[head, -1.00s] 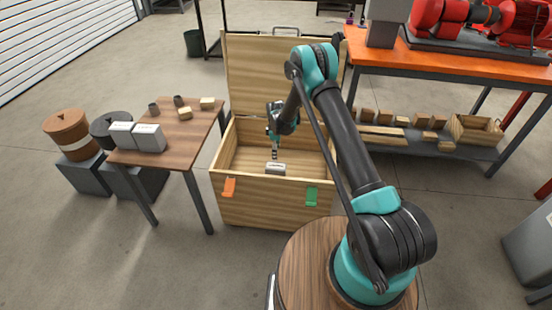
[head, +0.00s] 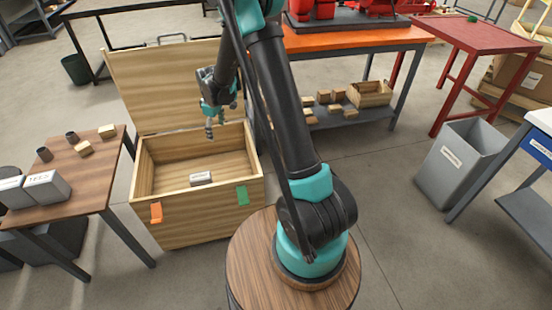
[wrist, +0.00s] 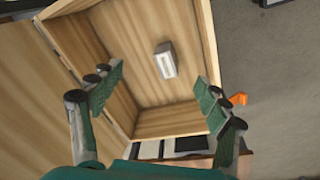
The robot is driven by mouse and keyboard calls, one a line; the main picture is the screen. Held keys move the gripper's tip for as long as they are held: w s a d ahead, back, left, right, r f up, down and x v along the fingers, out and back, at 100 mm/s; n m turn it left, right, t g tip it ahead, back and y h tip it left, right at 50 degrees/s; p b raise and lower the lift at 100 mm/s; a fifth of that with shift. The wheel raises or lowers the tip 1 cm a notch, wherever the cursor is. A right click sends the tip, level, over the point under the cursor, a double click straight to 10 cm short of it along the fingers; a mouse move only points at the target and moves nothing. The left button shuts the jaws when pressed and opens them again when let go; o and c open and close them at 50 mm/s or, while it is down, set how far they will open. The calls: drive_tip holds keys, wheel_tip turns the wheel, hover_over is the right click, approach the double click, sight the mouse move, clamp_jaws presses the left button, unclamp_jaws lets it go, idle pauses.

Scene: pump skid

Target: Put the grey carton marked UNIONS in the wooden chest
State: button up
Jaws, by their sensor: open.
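The open wooden chest (head: 197,213) stands in the middle left of the head view, its lid raised at the back. A grey carton (head: 201,178) with a pale label lies on the chest floor near the front wall; its lettering is too small to read. It also shows in the wrist view (wrist: 166,60), lying inside the chest and apart from my fingers. My gripper (head: 209,128) is above the chest, open and empty. In the wrist view its two green fingers (wrist: 158,88) are spread wide.
A brown table (head: 95,185) left of the chest holds grey cartons (head: 46,189) and several small parts. An orange-topped bench (head: 350,40) with a lower shelf is behind. A grey bin (head: 460,158) and a red table (head: 490,35) stand at right.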

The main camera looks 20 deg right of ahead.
drive_tip(key=s+d+r+m, duration=0.3)
drive_tip(key=s+d+r, duration=0.3)
drive_tip(key=s, duration=0.1)
drive_tip(key=s+d+r+m+t, duration=0.1)
drive_tip(key=s+d+m, duration=0.3)
drive_tip(key=s, duration=0.8)
drive_tip(key=s+d+r+m+t, duration=0.1)
drive_tip(key=s+d+m, duration=0.3)
drive_tip(key=s, duration=0.8)
drive_tip(key=shift+s+d+t, duration=0.25)
drive_tip(key=shift+d+t, duration=0.05)
drive_tip(key=shift+d, duration=0.75)
drive_tip(key=shift+r, duration=0.1)
